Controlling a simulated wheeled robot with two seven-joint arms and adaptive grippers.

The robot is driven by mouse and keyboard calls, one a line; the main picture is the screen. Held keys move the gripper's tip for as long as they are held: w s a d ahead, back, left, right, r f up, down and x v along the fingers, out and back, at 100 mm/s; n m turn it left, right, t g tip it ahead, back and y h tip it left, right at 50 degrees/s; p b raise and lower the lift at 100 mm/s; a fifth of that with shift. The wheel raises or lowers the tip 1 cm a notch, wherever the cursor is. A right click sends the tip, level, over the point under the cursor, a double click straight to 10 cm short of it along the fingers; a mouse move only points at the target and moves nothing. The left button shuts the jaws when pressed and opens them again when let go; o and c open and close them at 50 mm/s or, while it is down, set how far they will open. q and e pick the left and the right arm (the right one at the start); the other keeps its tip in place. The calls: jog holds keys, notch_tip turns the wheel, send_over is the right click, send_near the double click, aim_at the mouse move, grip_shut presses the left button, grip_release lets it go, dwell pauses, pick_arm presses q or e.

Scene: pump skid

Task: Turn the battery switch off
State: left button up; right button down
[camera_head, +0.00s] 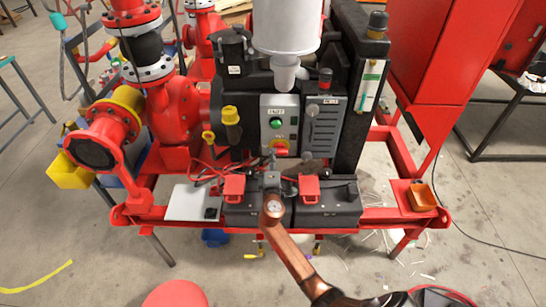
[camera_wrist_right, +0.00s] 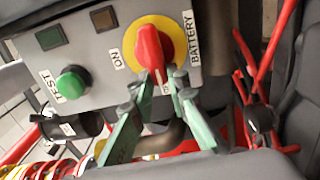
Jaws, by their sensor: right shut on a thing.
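The battery switch is a red handle (camera_wrist_right: 149,48) on a round yellow plate (camera_wrist_right: 176,36), between labels reading ON and BATTERY in the right wrist view. A third label is partly hidden below it. In the head view the red switch (camera_head: 281,146) sits low on the grey control panel (camera_head: 293,106). My right gripper (camera_wrist_right: 157,84) has its green fingers on either side of the handle's lower end, shut on it. The handle lies nearly upright in the wrist picture, its lower end partly hidden. In the head view my right gripper (camera_head: 272,162) is just below the switch. My left gripper is not in view.
A green TEST button (camera_wrist_right: 73,83) is beside the switch. Black batteries (camera_head: 328,208) with red terminal covers (camera_head: 309,188) and red cables lie below the panel. A yellow-handled part (camera_head: 231,116) stands left of the panel.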

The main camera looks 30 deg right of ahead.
jog(key=shift+a+f, duration=0.1)
jog(key=c, duration=2)
grip_release()
jog(key=shift+o, duration=0.8)
jog(key=v, duration=1.2)
jog(key=shift+s, duration=0.1)
